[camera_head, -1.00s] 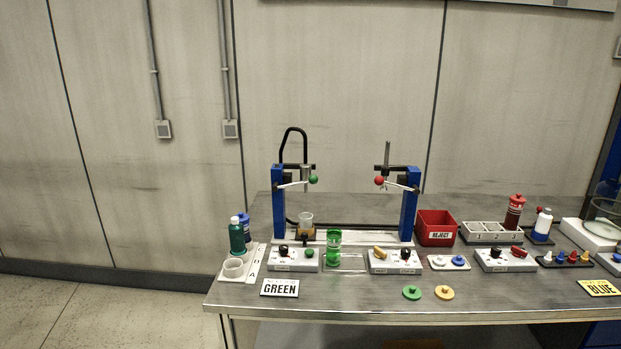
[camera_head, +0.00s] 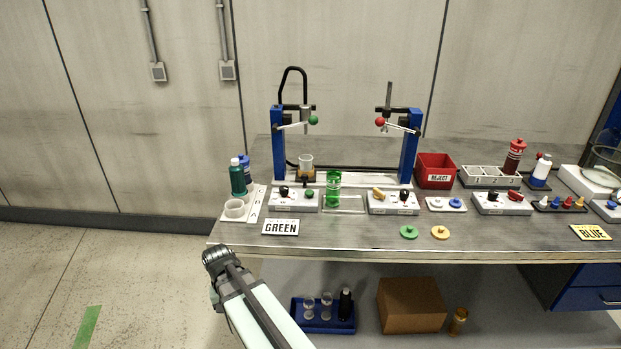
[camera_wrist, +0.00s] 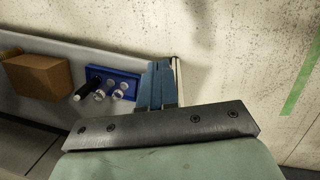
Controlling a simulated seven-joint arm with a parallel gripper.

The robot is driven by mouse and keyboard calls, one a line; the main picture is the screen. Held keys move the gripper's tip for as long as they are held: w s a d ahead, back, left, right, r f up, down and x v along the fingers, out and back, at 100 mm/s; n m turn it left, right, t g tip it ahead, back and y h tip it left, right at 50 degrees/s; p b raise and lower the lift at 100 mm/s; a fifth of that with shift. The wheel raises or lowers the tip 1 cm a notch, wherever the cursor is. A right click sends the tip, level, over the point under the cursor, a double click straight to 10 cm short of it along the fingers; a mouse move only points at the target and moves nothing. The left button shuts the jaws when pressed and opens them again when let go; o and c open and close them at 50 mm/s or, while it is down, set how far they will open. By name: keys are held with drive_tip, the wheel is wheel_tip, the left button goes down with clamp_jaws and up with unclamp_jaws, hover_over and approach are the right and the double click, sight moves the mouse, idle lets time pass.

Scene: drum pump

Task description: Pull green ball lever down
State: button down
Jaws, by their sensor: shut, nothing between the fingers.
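The green ball (camera_head: 313,120) sits at the right end of a light lever arm (camera_head: 292,126) on the left blue post (camera_head: 278,145) of the pump stand. The lever looks nearly level, with the ball end slightly raised. A clear cup (camera_head: 306,161) stands below it. My gripper (camera_wrist: 158,85) shows in the wrist view with its fingers together and nothing between them. It is away from the lever, and the wrist view shows the shelf under the bench. My arm (camera_head: 250,305) enters the head view at the bottom, below the bench's front left corner.
A red ball lever (camera_head: 380,122) is on the right post. Control boxes, a green cylinder (camera_head: 333,187) and a GREEN sign (camera_head: 281,227) stand in front. Green bottle (camera_head: 237,178) is at left. A blue tray (camera_head: 323,315) and brown box (camera_head: 411,305) are under the bench.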

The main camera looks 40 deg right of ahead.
sight(313, 120)
drive_tip(key=w+d+r+m+t+h, duration=0.1)
drive_tip(key=w+d+r+m+t, duration=0.15)
drive_tip(key=d+r, duration=0.45)
drive_tip(key=w+d+r+m+t+h, duration=0.1)
drive_tip(key=w+d+r+m, duration=0.2)
drive_tip(key=r, duration=0.7)
drive_tip(key=w+d+r+m+t+h, duration=0.1)
drive_tip(key=w+d+r+m, duration=0.25)
drive_tip(key=r, duration=0.55)
drive_tip(key=d+r+m+t+h, duration=0.2)
drive_tip(key=d+r+m, duration=0.3)
drive_tip(key=d+r, duration=0.4)
drive_tip(key=d+r+m+t+h, duration=0.2)
drive_tip(key=d+r+m+h, duration=0.2)
drive_tip(key=d+r, duration=0.6)
wheel_tip(313, 120, up, 6)
drive_tip(key=m, duration=0.2)
drive_tip(key=shift+s+d+r+m+h, duration=0.15)
drive_tip(key=shift+d+m+h, duration=0.05)
drive_tip(key=shift+m+h, duration=0.1)
drive_tip(key=x, duration=1.4)
